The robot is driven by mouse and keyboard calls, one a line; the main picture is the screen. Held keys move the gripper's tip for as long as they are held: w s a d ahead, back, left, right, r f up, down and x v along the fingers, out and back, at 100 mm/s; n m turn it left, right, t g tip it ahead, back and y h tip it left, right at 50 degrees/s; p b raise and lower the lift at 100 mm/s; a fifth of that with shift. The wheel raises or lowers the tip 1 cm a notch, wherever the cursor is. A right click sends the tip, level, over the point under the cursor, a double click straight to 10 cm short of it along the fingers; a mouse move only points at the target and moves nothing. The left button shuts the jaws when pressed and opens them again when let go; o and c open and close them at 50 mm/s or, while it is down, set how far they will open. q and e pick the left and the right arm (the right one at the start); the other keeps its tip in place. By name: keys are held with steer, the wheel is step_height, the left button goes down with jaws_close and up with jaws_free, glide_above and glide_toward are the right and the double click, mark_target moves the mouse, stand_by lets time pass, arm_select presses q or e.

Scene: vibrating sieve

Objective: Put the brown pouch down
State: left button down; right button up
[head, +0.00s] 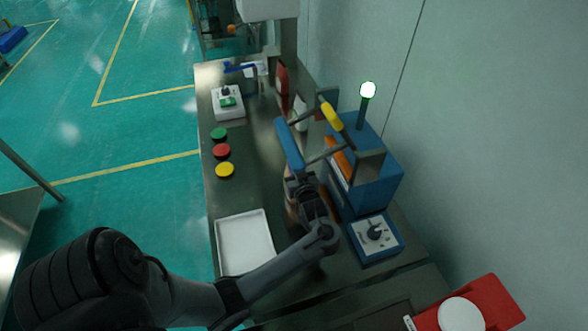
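My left arm comes in from the lower left and reaches over the bench. My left gripper (297,182) is beside the blue machine (378,185), just below a blue bar (290,145). A small patch of tan shows at the gripper's left side, but I cannot tell whether it is the brown pouch. The fingers are dark and partly hidden, so I cannot tell whether they are open or shut. No brown pouch can be clearly made out. My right gripper is not in view.
An empty white tray (245,245) lies left of my forearm. Green (219,134), red (222,151) and yellow (225,170) discs line the bench's left edge. A red tray (500,304) holds a white disc (460,314).

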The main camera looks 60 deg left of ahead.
arm_select(q)
steer(key=shift+a+r, duration=0.1)
steer(key=shift+a, duration=0.15)
steer(key=c, duration=1.2)
jaws_free()
